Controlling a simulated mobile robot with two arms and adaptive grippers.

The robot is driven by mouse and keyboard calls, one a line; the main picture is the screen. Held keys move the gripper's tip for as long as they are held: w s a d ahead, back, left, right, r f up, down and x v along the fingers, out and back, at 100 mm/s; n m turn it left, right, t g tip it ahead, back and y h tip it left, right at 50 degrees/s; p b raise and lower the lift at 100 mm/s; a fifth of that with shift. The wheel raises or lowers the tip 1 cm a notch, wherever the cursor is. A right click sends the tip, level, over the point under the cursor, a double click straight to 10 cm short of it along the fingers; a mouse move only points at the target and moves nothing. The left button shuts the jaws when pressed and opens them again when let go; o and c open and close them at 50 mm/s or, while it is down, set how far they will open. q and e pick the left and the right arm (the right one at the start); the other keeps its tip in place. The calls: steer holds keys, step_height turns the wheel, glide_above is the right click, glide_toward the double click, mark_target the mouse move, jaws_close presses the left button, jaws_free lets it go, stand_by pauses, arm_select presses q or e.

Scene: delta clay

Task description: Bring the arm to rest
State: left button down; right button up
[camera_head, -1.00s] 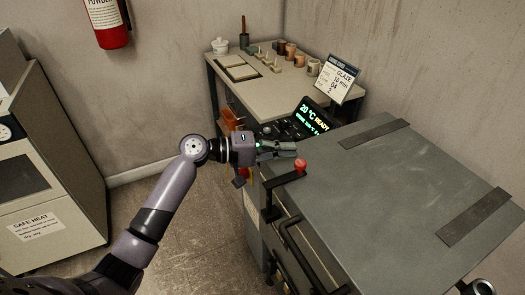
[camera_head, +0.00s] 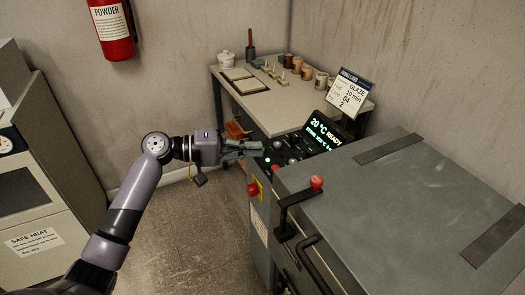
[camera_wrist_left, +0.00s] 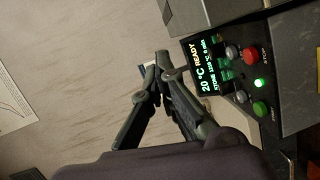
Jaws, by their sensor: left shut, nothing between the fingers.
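My left arm (camera_head: 128,205) comes in from the lower left. Its gripper (camera_head: 258,147) is shut and empty, held in the air by the control panel of the grey kiln. In the left wrist view the closed fingers (camera_wrist_left: 164,78) point toward the wall, beside the display (camera_wrist_left: 205,72). The display (camera_head: 325,132) reads 20 °C READY. My right gripper is not in view.
The kiln's grey lid (camera_head: 400,195) is closed, with a red-knobbed latch lever (camera_head: 316,183) at its front-left edge. A worktable (camera_head: 262,103) with cups stands behind. A cabinet (camera_head: 40,180) stands at left; the floor (camera_head: 190,240) between is free.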

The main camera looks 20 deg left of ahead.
arm_select(q)
steer(key=a+f+n+y+p, duration=0.1)
steer(key=a+f+n+y, duration=0.15)
steer(key=f, duration=0.95)
steer(key=a+f+n+y+p, duration=0.15)
steer(key=f+y, duration=0.25)
steer(key=f, duration=0.8)
steer(key=s+a+f+m+g+y, duration=0.15)
steer(key=s+f, duration=0.25)
steer(key=f, duration=0.4)
steer(key=s+a+f+g+y, duration=0.1)
steer(key=s+f+y, duration=0.1)
steer(key=s+f, duration=0.5)
steer(key=s+f+m+g+y+p, duration=0.2)
steer(key=s+f+m+g+y, duration=0.15)
steer(key=s+f, duration=1.45)
steer(key=s+d+f+m, duration=0.2)
steer(key=s+m, duration=0.1)
steer(key=s, duration=0.7)
steer(key=s+d+f+m+g+p, duration=0.1)
steer(key=s+d+m, duration=0.2)
steer(key=s, duration=0.8)
steer(key=shift+s+f+g+y, duration=0.2)
steer(key=shift+f+g+y, duration=0.1)
steer(key=shift+f+y, duration=0.05)
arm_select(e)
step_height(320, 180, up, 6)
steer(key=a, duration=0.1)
arm_select(q)
steer(key=shift+d, duration=0.1)
